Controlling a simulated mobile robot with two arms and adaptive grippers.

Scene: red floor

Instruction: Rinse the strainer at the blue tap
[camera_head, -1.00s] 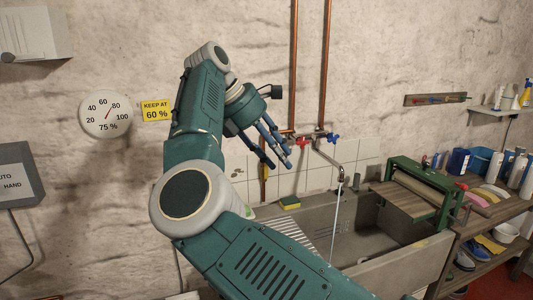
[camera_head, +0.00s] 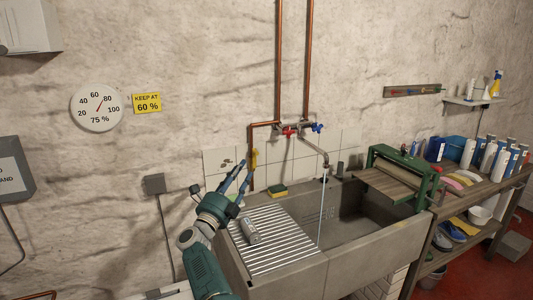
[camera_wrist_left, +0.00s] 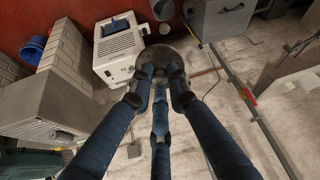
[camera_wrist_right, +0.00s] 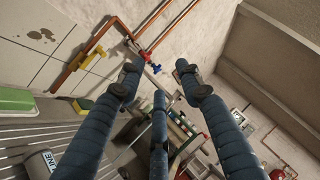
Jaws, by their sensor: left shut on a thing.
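The blue tap handle (camera_head: 318,127) sits at the right of the pipework above the sink (camera_head: 385,245), and it also shows in the right wrist view (camera_wrist_right: 154,68). A thin stream of water (camera_head: 322,210) runs from the spout into the basin. My left gripper (camera_wrist_left: 162,80) is shut on a dark round thing, seemingly the strainer (camera_wrist_left: 167,54), partly hidden by the fingers. This gripper is outside the head view. My right gripper (camera_head: 236,176) is empty, fingers spread, above the left end of the drainboard and left of the taps.
A red tap handle (camera_head: 289,132) and a yellow lever (camera_head: 254,158) are on the copper pipes. A grey canister (camera_head: 249,231) lies on the ribbed drainboard (camera_head: 285,250). A sponge (camera_head: 277,190) lies at the sink's back edge. A green roller press (camera_head: 400,180) stands over the right end.

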